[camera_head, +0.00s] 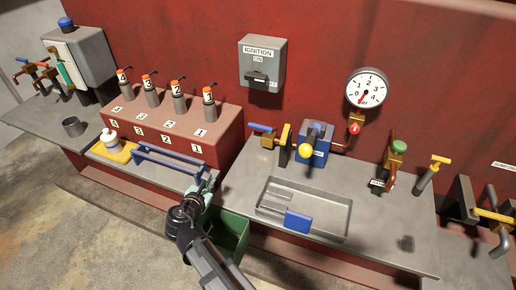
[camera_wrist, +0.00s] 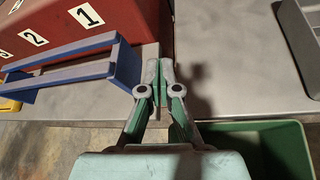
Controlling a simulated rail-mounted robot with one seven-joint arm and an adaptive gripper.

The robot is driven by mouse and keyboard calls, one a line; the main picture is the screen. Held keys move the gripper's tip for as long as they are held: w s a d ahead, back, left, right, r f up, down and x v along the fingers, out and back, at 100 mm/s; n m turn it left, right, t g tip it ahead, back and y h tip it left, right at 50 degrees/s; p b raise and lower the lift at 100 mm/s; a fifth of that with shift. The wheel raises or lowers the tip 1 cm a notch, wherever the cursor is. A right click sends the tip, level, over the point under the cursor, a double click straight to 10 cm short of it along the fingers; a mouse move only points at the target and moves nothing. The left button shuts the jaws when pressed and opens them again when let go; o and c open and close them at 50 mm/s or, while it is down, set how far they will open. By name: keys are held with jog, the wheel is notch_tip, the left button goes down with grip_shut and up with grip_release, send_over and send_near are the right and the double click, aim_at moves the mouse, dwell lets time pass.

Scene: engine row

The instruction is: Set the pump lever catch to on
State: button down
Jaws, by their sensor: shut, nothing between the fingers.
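A blue box-shaped unit (camera_head: 317,136) stands on the grey bench, below and left of the gauge. A yellow ball knob (camera_head: 306,151) sits at its front, with a small white label beside it. Its lettering is too small to read, and I cannot tell for sure whether this is the pump or how its catch is set. My gripper (camera_head: 208,183) is well left of it and lower, near the front edge of the benches. In the wrist view my gripper (camera_wrist: 158,68) is shut and empty, its tips together over the grey bench edge. The blue unit is outside the wrist view.
A blue rack (camera_head: 172,165) stands left of my gripper. A green bin (camera_head: 230,236) is below it. A grey tray (camera_head: 268,209) holding a blue block (camera_head: 298,221) lies before the blue unit. A gauge (camera_head: 366,88) and ignition box (camera_head: 262,62) are on the red wall.

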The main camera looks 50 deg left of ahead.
aim_at(285, 134)
jog(key=w+d+r+m+t+h+b, duration=0.1)
jog(key=w+r+m+t+h+b, duration=0.55)
jog(key=m, duration=1.75)
jog(key=w+d+r+h+p, duration=0.2)
jog(key=w+d+p, duration=0.1)
jog(key=w, duration=0.4)
jog(key=w+d+r+h+p, duration=0.2)
jog(key=w+d+h+p, duration=0.1)
jog(key=w, duration=0.5)
jog(key=shift+r+p, duration=0.3)
jog(key=shift+p, duration=0.15)
jog(key=shift+s+f+t, duration=0.1)
jog(key=shift+t, duration=0.15)
